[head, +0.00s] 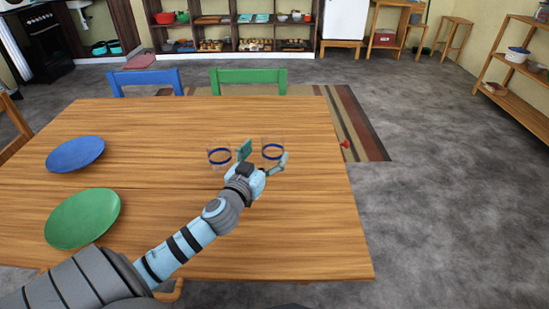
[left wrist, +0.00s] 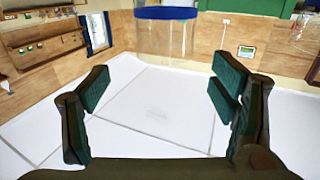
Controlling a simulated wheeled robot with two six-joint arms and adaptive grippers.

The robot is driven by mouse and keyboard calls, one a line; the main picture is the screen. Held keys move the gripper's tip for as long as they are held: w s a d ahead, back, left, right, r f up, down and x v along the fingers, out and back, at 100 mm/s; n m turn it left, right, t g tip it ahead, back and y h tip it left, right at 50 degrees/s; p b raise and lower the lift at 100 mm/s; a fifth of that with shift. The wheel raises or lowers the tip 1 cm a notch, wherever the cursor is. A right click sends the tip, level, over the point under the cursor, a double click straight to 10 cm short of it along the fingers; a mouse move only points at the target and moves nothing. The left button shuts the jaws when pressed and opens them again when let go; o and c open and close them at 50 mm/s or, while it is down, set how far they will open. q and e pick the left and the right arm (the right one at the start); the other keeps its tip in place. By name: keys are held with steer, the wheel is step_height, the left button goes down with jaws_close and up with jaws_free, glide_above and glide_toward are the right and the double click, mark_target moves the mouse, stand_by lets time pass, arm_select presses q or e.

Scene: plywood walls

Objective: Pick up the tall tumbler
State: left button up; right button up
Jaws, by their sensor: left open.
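Two clear tumblers with blue bands stand on the wooden table (head: 150,122) in the head view, a left tumbler (head: 219,157) and a right tumbler (head: 272,150). I cannot tell for sure which is taller. My left gripper (head: 262,157) is open, with one finger between the tumblers and the other by the right tumbler's near right side. In the left wrist view, a clear tumbler with a blue band (left wrist: 165,13) shows at the top centre, beyond the open, empty fingertips (left wrist: 162,85). My right gripper is not in view.
A blue plate (head: 75,154) and a green plate (head: 82,218) lie on the table's left side. A blue chair (head: 146,78) and a green chair (head: 248,76) stand at the far edge. The table's right part is clear.

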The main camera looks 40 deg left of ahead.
mark_target(277, 134)
arm_select(q)
steer(key=x, duration=0.7)
steer(key=shift+a+f, duration=0.35)
steer(key=shift+f, duration=0.05)
steer(key=shift+s, duration=0.1)
steer(key=c, duration=1.6)
steer(key=shift+r, duration=0.15)
steer(key=shift+c, duration=0.2)
